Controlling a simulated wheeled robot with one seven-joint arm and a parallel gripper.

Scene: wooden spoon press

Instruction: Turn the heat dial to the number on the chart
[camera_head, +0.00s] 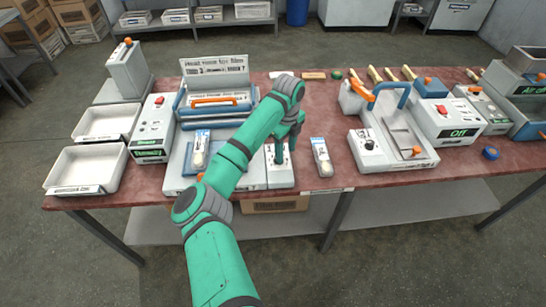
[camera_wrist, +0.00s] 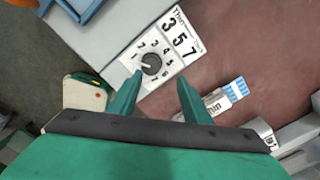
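In the head view the dial's panel (camera_head: 281,177) is at the table's front edge, with the dial hidden by my gripper. My gripper (camera_wrist: 160,77) is open and empty, its fingertips pointing at the dial, one to each side in the wrist view. In the head view my gripper (camera_head: 279,155) points down over the panel.
A packaged spoon labelled "Thin" (camera_wrist: 222,98) lies right of the panel; it also shows in the head view (camera_head: 321,157). The press (camera_head: 215,101) with an orange handle stands left. White trays (camera_head: 85,170) are at the far left. Another machine (camera_head: 395,140) stands right.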

